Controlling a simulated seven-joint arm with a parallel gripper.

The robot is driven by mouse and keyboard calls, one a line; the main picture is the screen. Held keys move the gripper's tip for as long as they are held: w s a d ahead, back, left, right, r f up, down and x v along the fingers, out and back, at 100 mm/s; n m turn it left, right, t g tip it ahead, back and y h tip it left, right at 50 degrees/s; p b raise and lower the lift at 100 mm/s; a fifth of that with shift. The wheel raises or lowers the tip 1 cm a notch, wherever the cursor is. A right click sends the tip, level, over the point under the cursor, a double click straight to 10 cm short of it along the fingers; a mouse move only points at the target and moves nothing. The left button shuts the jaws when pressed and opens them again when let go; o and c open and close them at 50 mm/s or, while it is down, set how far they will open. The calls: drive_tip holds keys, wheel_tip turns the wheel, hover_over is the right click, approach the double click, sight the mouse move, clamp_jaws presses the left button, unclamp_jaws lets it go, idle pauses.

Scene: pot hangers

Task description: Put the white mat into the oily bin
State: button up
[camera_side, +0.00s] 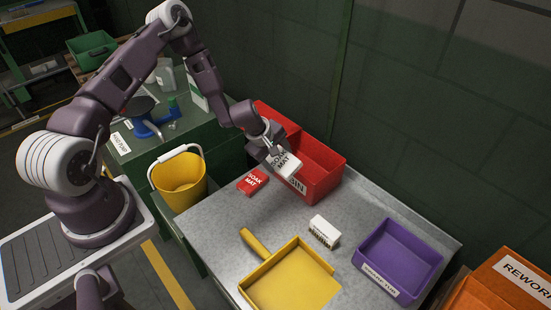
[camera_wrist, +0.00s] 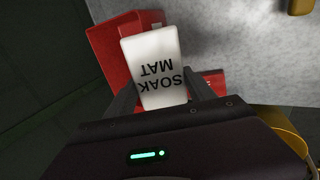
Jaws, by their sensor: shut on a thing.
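The white mat (camera_side: 284,166), a block lettered "SOAK MAT", is held in my gripper (camera_side: 272,149). In the wrist view the mat (camera_wrist: 152,55) is between the two fingers of my gripper (camera_wrist: 162,88), which are shut on it. The red bin (camera_side: 322,166) stands at the back of the grey table. The mat overlaps the bin's front left wall in the side view and covers part of its label, so only the end, "IN", shows. In the wrist view the red bin (camera_wrist: 108,38) shows behind the mat. I cannot tell how high the mat is.
A red soak mat (camera_side: 252,181) lies left of the bin. A white block (camera_side: 324,232), a yellow dustpan (camera_side: 293,280) and a purple tray (camera_side: 398,254) are on the table. A yellow bucket (camera_side: 181,183) stands at the left and an orange rework box (camera_side: 505,285) at the right.

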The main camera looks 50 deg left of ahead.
drive_tip(key=w+f, duration=0.5)
drive_tip(key=w, duration=0.6)
drive_tip(key=shift+w, duration=0.35)
drive_tip(key=o, duration=1.4)
drive_tip(key=shift+r, duration=0.1)
